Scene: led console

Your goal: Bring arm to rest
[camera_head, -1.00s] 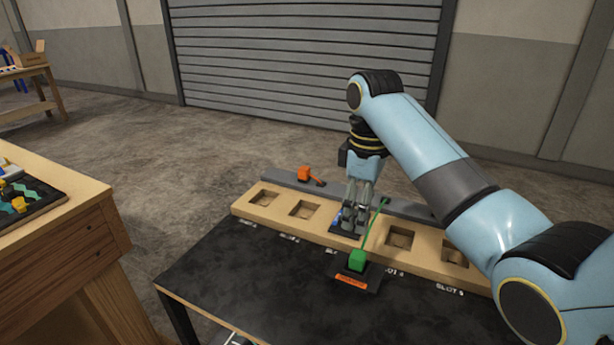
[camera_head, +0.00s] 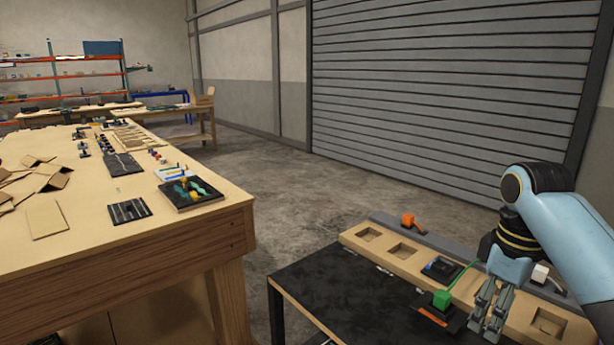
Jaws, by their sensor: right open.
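My right arm (camera_head: 576,234) comes in from the right edge. Its gripper (camera_head: 484,328) points down, open and empty, over the front side of the slotted wooden console board (camera_head: 372,250), just right of a green block (camera_head: 441,299). The green block sits on a dark plate with an orange label, and a thin green line runs up from it. A dark module (camera_head: 441,268) sits in one of the board's slots. A white block (camera_head: 540,272) shows to the right, behind the gripper. My left gripper is out of view.
The board lies on a black-topped table (camera_head: 335,302). An orange block (camera_head: 408,220) rests on the grey strip behind it. A large wooden workbench (camera_head: 215,215) with cardboard and small parts stands at left. Open floor (camera_head: 290,185) lies between the workbench and the shutter (camera_head: 440,90).

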